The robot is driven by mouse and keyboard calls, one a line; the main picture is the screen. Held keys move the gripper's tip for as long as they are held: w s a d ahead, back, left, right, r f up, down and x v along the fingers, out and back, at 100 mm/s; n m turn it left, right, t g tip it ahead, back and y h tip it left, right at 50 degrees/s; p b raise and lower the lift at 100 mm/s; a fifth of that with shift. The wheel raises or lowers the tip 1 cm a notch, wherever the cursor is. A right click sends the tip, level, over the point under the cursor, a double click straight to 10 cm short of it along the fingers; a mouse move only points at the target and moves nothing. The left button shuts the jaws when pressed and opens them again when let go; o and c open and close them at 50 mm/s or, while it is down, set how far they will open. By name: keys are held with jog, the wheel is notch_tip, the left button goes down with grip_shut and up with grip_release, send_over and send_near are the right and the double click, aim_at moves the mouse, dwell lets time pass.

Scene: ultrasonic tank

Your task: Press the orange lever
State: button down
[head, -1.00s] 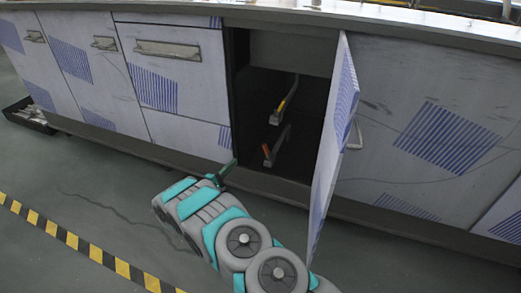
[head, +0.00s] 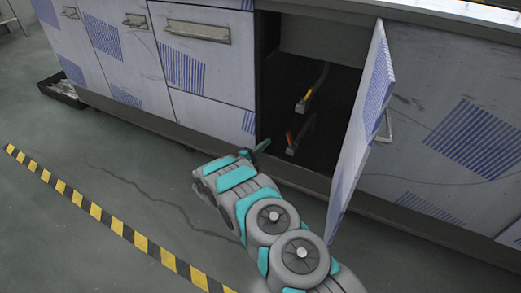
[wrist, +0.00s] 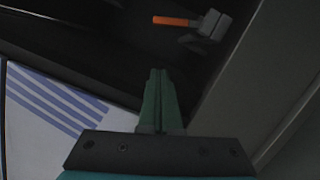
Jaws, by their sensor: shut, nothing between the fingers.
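The orange lever (head: 289,137) is on a grey fitting low inside the open cabinet. It also shows in the wrist view (wrist: 173,21), at the top, joined to a grey block on its right. A second lever, yellow (head: 308,95), sits on a pipe above it in the head view. My gripper (head: 262,145) is shut and empty at the lower left of the cabinet opening, to the left of the orange lever and apart from it. In the wrist view my gripper's green fingers (wrist: 158,74) are together and point toward the cabinet's dark inside, below the lever.
The open cabinet door (head: 361,120) stands out to the right of the opening. Closed cabinet fronts (head: 205,85) lie to the left. A black tray (head: 62,91) is on the floor at far left. Yellow-black tape (head: 117,226) crosses the clear floor.

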aim_at(288, 138)
jog(key=w+d+r, duration=0.1)
jog(key=d, duration=0.5)
jog(key=shift+r, duration=0.35)
jog(key=shift+s+d+r+m+p, duration=0.1)
jog(key=shift+d+r+m+p, duration=0.2)
jog(key=shift+m, duration=0.4)
dwell(0.4)
jog(key=shift+s+d+r+m+g+p, duration=0.2)
jog(key=shift+d+r+m+p, duration=0.15)
jog(key=shift+m, duration=0.3)
jog(key=shift+s+d+r+m+g+p, duration=0.2)
jog(key=shift+m+p, duration=0.15)
jog(key=shift+m, duration=0.3)
jog(key=shift+s+d+m+y+p, duration=0.25)
jog(key=shift+d+m+y+p, duration=0.25)
jog(key=shift+m, duration=0.6)
